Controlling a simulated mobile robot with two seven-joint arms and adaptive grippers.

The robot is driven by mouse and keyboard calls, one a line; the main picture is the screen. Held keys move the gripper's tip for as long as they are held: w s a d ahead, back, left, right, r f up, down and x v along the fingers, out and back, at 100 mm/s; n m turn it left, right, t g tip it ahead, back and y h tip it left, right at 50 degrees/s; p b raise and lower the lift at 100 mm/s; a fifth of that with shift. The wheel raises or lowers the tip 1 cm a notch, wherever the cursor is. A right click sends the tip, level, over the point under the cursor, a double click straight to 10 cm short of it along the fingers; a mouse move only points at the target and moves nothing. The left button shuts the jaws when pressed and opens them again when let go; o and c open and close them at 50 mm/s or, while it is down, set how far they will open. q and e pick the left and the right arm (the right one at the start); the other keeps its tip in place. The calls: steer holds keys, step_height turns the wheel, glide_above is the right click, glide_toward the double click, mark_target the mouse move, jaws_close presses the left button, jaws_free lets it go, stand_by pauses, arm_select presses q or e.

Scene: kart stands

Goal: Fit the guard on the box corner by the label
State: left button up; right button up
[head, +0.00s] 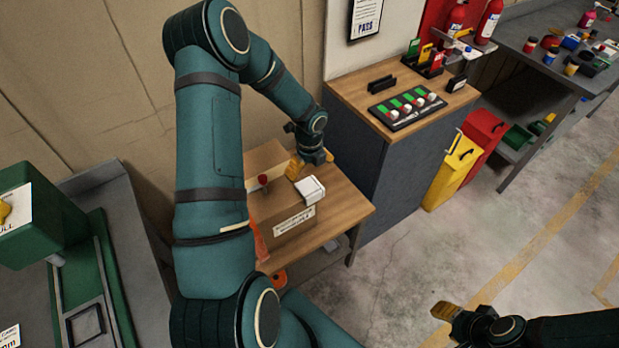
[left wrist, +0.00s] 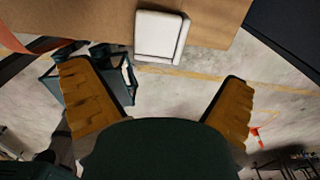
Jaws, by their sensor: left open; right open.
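A cardboard box (head: 262,215) with a white printed label (head: 294,220) on its front stands on a small wooden table. The white guard (head: 311,189) is at the box's top right corner, just above the label's right end. In the left wrist view the guard (left wrist: 160,37) lies at the cardboard edge; I cannot tell how snugly it sits. My left gripper (head: 303,168) is just behind the guard. In the left wrist view its yellow fingers (left wrist: 158,100) are wide apart, with nothing between them. My right gripper (head: 446,312) is open, low at the right above the floor.
An orange strap (head: 259,242) hangs at the box's left side. A wooden-topped cabinet (head: 345,97) with a tray of switches (head: 407,107) stands right of the table. Yellow (head: 452,170) and red bins stand beyond it. A green machine (head: 40,215) is at the left. The floor at front right is clear.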

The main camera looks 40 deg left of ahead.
arm_select(q)
steer(key=shift+r, duration=1.55)
steer(key=s+d+f+n+t+h, duration=0.15)
steer(key=d+n, duration=0.25)
steer(key=d, duration=0.5)
steer(key=s+d+f+n+g+h, duration=0.1)
steer(key=d+f+n+h, duration=0.15)
steer(key=d+n, duration=0.45)
steer(key=s+d+f+n+t, duration=0.1)
steer(key=s+d+n, duration=0.3)
steer(key=d+n, duration=0.2)
steer(key=s+d+f+n, duration=0.1)
steer(key=s+d+n, duration=0.3)
steer(key=d+n, duration=0.2)
steer(key=shift+s+d+f+t, duration=0.3)
steer(key=shift+d+f+t, duration=0.1)
steer(key=shift+d, duration=0.2)
